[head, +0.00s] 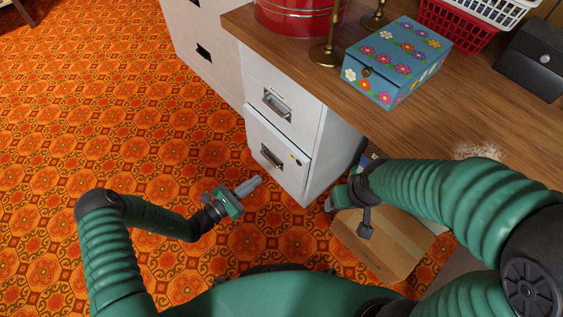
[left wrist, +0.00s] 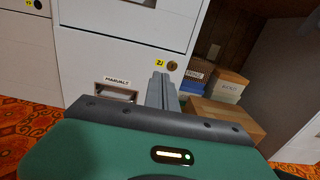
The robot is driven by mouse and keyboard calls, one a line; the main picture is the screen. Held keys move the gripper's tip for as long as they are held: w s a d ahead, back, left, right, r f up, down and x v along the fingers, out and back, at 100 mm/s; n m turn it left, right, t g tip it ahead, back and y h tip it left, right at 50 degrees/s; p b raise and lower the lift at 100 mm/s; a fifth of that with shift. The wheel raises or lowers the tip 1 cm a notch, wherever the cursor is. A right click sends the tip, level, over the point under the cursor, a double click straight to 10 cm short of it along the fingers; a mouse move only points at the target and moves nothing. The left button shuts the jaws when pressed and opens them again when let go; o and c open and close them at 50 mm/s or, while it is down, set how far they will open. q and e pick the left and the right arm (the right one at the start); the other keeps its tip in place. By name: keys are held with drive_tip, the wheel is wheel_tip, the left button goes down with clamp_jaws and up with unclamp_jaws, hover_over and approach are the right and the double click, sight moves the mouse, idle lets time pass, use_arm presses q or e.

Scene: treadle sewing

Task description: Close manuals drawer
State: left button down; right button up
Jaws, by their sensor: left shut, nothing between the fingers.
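The manuals drawer (head: 283,171) is the lower drawer of a white cabinet under the desk; its front appears to stand out a little past the upper drawer. It has a metal handle (head: 271,157), a yellow sticker and a lock. Contact cannot be told.
The upper drawer (head: 281,96) looks closed. A cardboard box (head: 375,245) lies on the floor right of the cabinet. The wooden desk (head: 470,110) carries a blue flowered box (head: 397,60), brass candlesticks and a red tin (head: 298,17). The orange patterned floor left of the cabinet is clear.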

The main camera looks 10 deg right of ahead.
use_arm(q)
drive_tip(key=w+d+b, duration=0.1)
drive_tip(key=d, duration=0.3)
drive_tip(key=b, duration=0.4)
approach(292, 153)
drive_tip(key=x, duration=0.3)
drive_tip(key=b+x, duration=0.2)
drive_tip(key=x, duration=0.1)
drive_tip(key=shift+d+f, duration=0.15)
drive_tip(key=shift+d, duration=0.25)
drive_tip(key=shift+w+d, duration=0.15)
drive_tip(key=shift+d, duration=0.05)
drive_tip(key=shift+a+r, duration=0.2)
drive_tip(key=shift+x, duration=1.5)
drive_tip(key=shift+r, duration=0.15)
use_arm(e)
drive_tip(key=s+x, duration=0.1)
drive_tip(key=x, duration=0.5)
drive_tip(key=shift+s+d+f, duration=0.25)
drive_tip(key=shift+s+f, duration=0.1)
drive_tip(key=shift+f, duration=0.2)
use_arm(q)
drive_tip(key=shift+r, duration=0.1)
drive_tip(key=shift+a, duration=0.1)
use_arm(e)
drive_tip(key=shift+s, duration=0.1)
